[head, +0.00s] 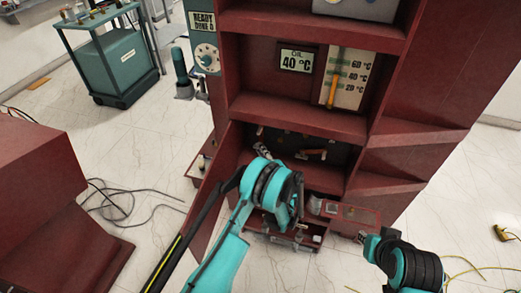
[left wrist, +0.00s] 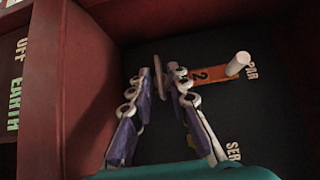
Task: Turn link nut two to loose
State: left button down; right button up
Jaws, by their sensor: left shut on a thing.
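In the left wrist view an orange link marked 2 (left wrist: 210,76) lies on a dark panel, with a pale post (left wrist: 238,64) at its right end. My left gripper (left wrist: 161,88) is closed at the left end of this link, its fingertips around a small narrow piece (left wrist: 160,76) that looks like the link nut. The fingers hide most of it, so its thread and seating cannot be told. In the head view my left wrist covers much of the lower compartment. My right arm (head: 405,265) is at the lower right, away from the panel; its fingers are unclear.
The red cabinet (head: 300,118) has shelf edges and side walls close around the left arm. An oil display (head: 297,60) reads 40 °C. Cables (head: 120,205) lie on the floor; a teal cart (head: 115,65) stands back left.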

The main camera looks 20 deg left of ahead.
pick_arm(q)
jog(key=shift+r, duration=0.1)
dwell(0.3)
jog(key=n+g+h+p, duration=0.1)
jog(key=n+g+h, duration=0.1)
jog(key=n, duration=0.1)
jog(key=shift+a+r+p, duration=0.15)
jog(key=shift+r+p, duration=0.15)
jog(key=shift+p, duration=0.1)
jog(key=n+h, duration=0.1)
jog(key=g+h+p, duration=0.1)
jog(key=h, duration=0.1)
jog(key=n+h, duration=0.1)
jog(key=shift+a+r+n, duration=0.2)
jog(key=shift+a+n, duration=0.05)
jog(key=shift+n, duration=0.05)
jog(key=n+h, duration=0.1)
jog(key=h, duration=0.2)
jog(key=shift+a+n+g+p, duration=0.15)
jog(key=shift+n+g+p, duration=0.15)
jog(key=shift+g, duration=0.1)
jog(key=shift+a+n+h, duration=0.15)
jog(key=shift+n+h, duration=0.65)
jog(key=shift+h, duration=0.8)
jog(key=c, duration=1.7)
grip_release()
jog(key=shift+w+f, duration=0.1)
